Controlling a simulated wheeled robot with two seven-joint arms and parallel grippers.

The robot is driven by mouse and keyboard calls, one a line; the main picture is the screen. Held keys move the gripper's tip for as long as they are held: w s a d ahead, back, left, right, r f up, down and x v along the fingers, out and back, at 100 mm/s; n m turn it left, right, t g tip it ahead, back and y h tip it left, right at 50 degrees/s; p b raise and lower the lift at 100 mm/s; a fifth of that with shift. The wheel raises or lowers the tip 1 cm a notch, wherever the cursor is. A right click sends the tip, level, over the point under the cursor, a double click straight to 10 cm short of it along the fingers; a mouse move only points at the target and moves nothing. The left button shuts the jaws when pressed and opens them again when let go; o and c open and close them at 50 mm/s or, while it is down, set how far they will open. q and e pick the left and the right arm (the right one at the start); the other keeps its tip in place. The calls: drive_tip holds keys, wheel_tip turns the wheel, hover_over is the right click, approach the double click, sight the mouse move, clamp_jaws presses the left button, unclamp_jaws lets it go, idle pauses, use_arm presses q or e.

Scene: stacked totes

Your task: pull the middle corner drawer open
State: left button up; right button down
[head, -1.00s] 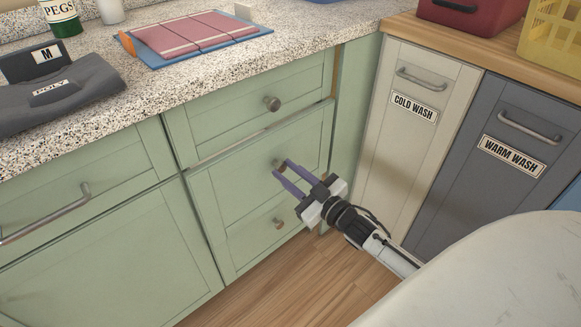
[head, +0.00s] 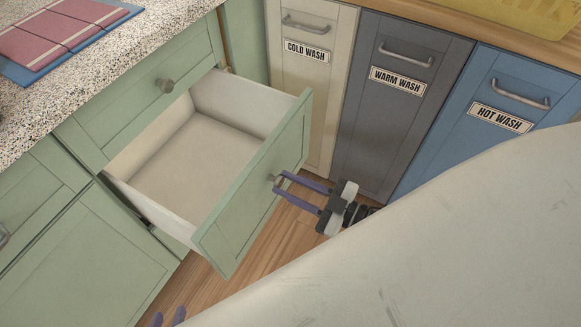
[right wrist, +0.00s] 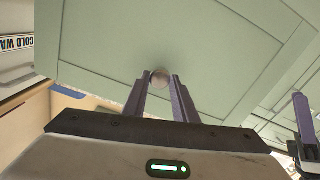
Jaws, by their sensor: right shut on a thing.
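The middle corner drawer (head: 255,185) is pale green and stands pulled well out of the cabinet. Its inside is bare and cream coloured. My right gripper (head: 277,183) is shut on the round metal knob of this drawer. In the right wrist view, the knob (right wrist: 160,77) sits between the purple fingertips of my right gripper (right wrist: 160,80), against the green drawer front (right wrist: 205,50). My left gripper (head: 168,319) shows only as two purple fingertips, apart, at the bottom edge of the head view. The rest of it is hidden or out of frame.
The top drawer (head: 135,100) above is shut. Beside the open drawer stand cream COLD WASH (head: 312,85), grey WARM WASH (head: 395,110) and blue HOT WASH (head: 485,125) fronts. Wooden floor shows below.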

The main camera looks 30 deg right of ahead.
drive_tip(key=shift+s+d, duration=0.3)
drive_tip(key=shift+s, duration=0.2)
drive_tip(key=c, duration=1.4)
unclamp_jaws()
drive_tip(key=shift+c, duration=0.2)
drive_tip(key=v, duration=1)
drive_tip(key=shift+s+p, duration=0.15)
drive_tip(key=shift+p, duration=0.25)
drive_tip(key=shift+d, duration=0.1)
drive_tip(key=s+a+m+g+h+p, duration=0.3)
drive_tip(key=a+m+g+h+p, duration=0.3)
drive_tip(key=a, duration=0.4)
drive_tip(key=shift+a+r+m+g+h+p, duration=0.15)
drive_tip(key=shift+a+m+g+h+p, duration=0.2)
drive_tip(key=shift+m+p, duration=0.35)
